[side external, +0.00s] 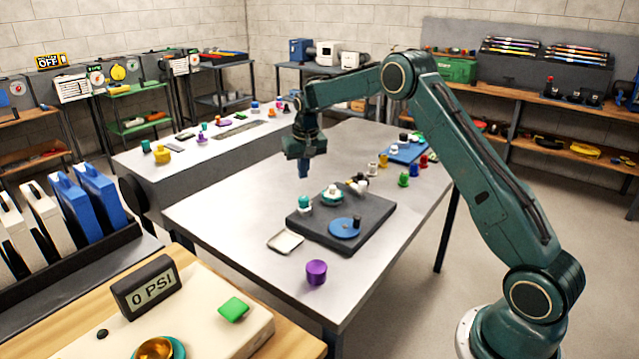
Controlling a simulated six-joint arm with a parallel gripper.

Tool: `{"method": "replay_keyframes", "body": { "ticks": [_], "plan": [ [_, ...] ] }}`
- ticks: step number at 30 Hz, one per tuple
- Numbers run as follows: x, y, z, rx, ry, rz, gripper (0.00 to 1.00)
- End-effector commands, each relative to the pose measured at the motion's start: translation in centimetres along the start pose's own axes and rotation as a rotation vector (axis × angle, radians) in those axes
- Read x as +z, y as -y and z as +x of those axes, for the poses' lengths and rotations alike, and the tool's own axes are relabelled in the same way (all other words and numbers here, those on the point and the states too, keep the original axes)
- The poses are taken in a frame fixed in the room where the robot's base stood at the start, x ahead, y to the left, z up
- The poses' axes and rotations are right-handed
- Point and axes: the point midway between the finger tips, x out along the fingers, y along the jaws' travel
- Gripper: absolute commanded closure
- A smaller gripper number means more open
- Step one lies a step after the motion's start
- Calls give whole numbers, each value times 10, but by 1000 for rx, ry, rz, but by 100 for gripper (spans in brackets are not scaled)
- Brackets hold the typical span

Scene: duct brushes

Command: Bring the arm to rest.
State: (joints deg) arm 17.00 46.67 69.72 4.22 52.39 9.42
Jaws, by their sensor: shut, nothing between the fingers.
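My gripper (303,171) points down above the grey metal table (205,207), over its back left part. Its fingers are shut with nothing between them, and it appears to hang clear of the table top. My green arm reaches in from the right, raised and bent over the table. A dark grey mat or board (310,236) lies in front of the gripper. On it stand a teal-topped white piece (304,204), a green and white round piece (332,195) and a blue disc (344,228) with a dark knob.
A purple cup (316,272) and a small pale tray (285,242) sit near the table's front. Several coloured small pieces and a blue board (408,151) lie at the back right. A second bench (222,150) stands behind.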

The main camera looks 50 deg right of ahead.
Motion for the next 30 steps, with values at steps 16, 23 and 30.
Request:
{"method": "replay_keyframes", "body": {
  "ticks": [16, 23, 30],
  "plan": [
    [21, 12, -56, -17, -30, -49, 100],
    [54, 20, -112, -36, -60, -101, 100],
    [96, 24, -163, -55, -92, -158, 100]
  ]
}}
